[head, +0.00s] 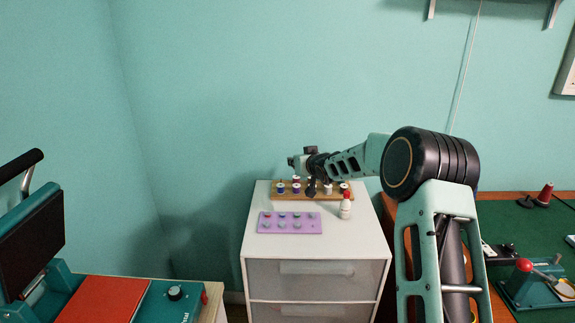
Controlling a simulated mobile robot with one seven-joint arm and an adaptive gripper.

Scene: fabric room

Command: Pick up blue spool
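Several small spools stand in a wooden rack (312,197) on top of a white drawer cabinet. A dark blue or purple spool (281,188) stands at the rack's left end, and a similar spool (296,188) stands to its right. At this size I cannot tell their exact colours. My gripper (311,190) points down over the middle of the rack and hides part of the spools there. I cannot tell whether its fingers are open or shut, or whether they touch a spool.
A purple tray (267,223) with several small round items lies in front of the rack. A white bottle with a red cap (345,206) stands to the right. A green cutting mat (540,235) on a table is at the right; a heat press (100,298) is at the left.

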